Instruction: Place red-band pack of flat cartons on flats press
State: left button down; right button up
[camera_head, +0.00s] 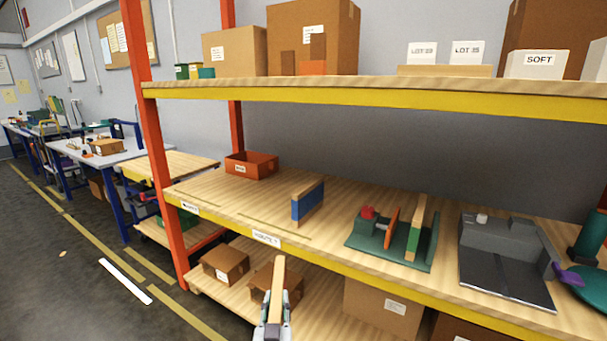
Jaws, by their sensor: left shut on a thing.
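My left gripper (272,322) is at the bottom centre, shut on an upright, narrow tan slab (279,285) that looks like a pack of flat cartons seen edge-on. No red band shows on it from here. The slab is in front of the lower shelf, below the middle shelf's front edge. On the middle shelf, a green fixture (364,240) with a red knob and an orange plate looks like the flats press. My right gripper is not in view.
A blue-banded pack (308,202) stands on the middle shelf, left of the fixture. A grey machine (505,255) stands to its right. An orange bin (251,165) is at the far left. The yellow shelf edge (340,268) runs above my gripper.

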aim_at(275, 319)
pick_arm(q)
jog(key=shift+s+r, duration=0.2)
jog(key=shift+s, duration=0.25)
jog(key=shift+s+a+f, duration=0.1)
jog(key=shift+s+f, duration=0.65)
jog(key=shift+f, duration=0.35)
dwell(0.9)
